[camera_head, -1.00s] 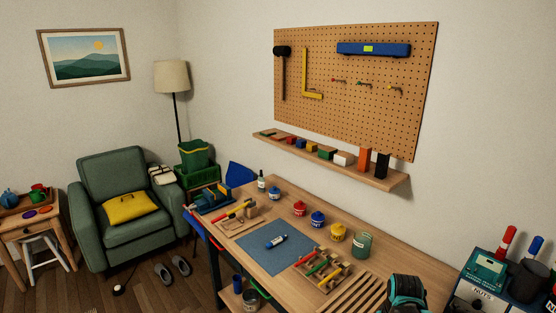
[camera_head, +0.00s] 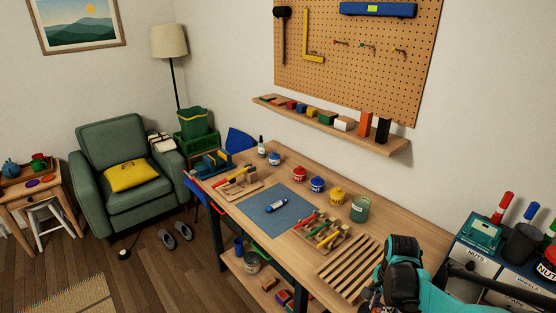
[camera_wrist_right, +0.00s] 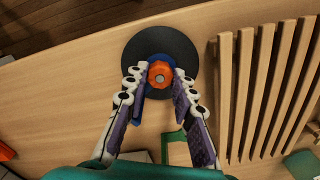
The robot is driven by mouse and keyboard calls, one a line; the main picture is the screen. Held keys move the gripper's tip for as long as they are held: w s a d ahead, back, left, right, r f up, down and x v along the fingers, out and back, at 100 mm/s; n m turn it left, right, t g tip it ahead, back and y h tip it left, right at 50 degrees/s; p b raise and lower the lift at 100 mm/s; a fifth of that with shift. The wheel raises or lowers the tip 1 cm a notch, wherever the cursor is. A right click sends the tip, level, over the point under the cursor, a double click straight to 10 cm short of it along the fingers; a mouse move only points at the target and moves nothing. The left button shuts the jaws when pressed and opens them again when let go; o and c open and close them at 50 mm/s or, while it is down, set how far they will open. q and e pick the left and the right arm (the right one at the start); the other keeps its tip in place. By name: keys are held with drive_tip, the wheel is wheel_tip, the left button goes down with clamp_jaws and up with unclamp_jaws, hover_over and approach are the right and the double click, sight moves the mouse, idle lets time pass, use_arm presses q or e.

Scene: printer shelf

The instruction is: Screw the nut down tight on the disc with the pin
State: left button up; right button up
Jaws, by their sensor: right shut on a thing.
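In the right wrist view an orange nut (camera_wrist_right: 159,68) sits over the middle of a black round disc (camera_wrist_right: 160,38). A small grey pin end (camera_wrist_right: 160,77) shows in the nut's centre. My right gripper (camera_wrist_right: 159,84) is shut on the nut, with one finger on each side. A bit of blue shows below the nut between the fingers, and I cannot tell what it is. In the head view my right arm hides the nut and the disc. My left gripper is not in view.
A slatted wooden rack (camera_wrist_right: 270,85) lies just right of the disc. The workbench holds a blue mat (camera_head: 275,205), a wooden tray with coloured tools (camera_head: 320,236), and several jars along the back.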

drive_tip(key=o, duration=0.6)
drive_tip(key=n, duration=0.8)
drive_tip(key=shift+n, duration=0.4)
drive_tip(key=n, duration=0.8)
drive_tip(key=shift+n, duration=0.3)
drive_tip(key=shift+c, duration=0.3)
